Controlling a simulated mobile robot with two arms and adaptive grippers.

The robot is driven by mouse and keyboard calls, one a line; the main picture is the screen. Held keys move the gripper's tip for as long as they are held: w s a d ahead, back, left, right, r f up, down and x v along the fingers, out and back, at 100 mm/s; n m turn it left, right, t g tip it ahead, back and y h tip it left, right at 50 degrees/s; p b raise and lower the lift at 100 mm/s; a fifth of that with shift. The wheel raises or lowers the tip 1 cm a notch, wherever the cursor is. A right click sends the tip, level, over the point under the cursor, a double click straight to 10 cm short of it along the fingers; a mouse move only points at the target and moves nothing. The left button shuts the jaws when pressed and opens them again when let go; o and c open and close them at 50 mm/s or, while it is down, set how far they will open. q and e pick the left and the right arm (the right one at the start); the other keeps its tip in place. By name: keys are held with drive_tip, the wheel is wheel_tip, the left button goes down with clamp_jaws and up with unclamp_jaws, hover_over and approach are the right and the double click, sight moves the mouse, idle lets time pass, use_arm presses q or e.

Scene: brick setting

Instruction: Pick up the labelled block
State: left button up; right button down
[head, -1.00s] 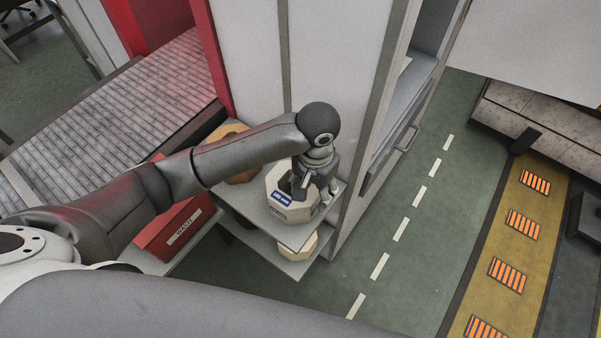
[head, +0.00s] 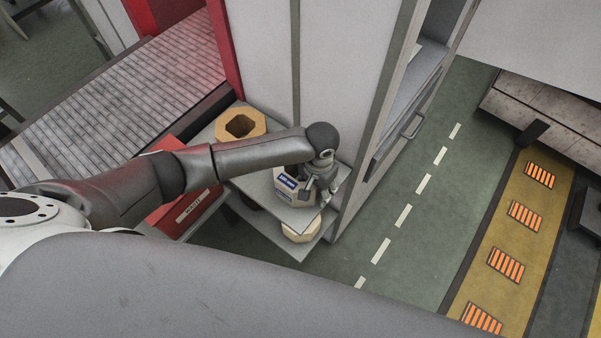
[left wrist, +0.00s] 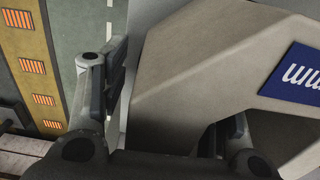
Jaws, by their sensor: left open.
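The labelled block (head: 281,176) is a pale, many-sided ring with a blue label (head: 287,181), on the upper shelf of a small stand. My left arm hides much of it in the head view. My left gripper (head: 319,191) is at the block's right side, pointing down. In the left wrist view the block (left wrist: 200,60) fills the right half, with its blue label (left wrist: 297,75) cut off by the edge. My left gripper (left wrist: 165,105) is open there, one finger left of the block's wall and the other by its dark opening. Contact cannot be told. My right gripper is out of view.
A tan hollow block (head: 241,123) stands behind on the same shelf (head: 298,222). Another pale block (head: 301,228) is on the lower shelf. A red box (head: 186,208) is to the left. A tall grey cabinet (head: 345,85) stands close behind; open floor (head: 400,260) lies right.

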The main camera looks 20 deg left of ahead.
use_arm(q)
drive_tip(key=shift+f, duration=0.15)
clamp_jaws()
idle(0.4)
drive_tip(key=shift+w, duration=0.2)
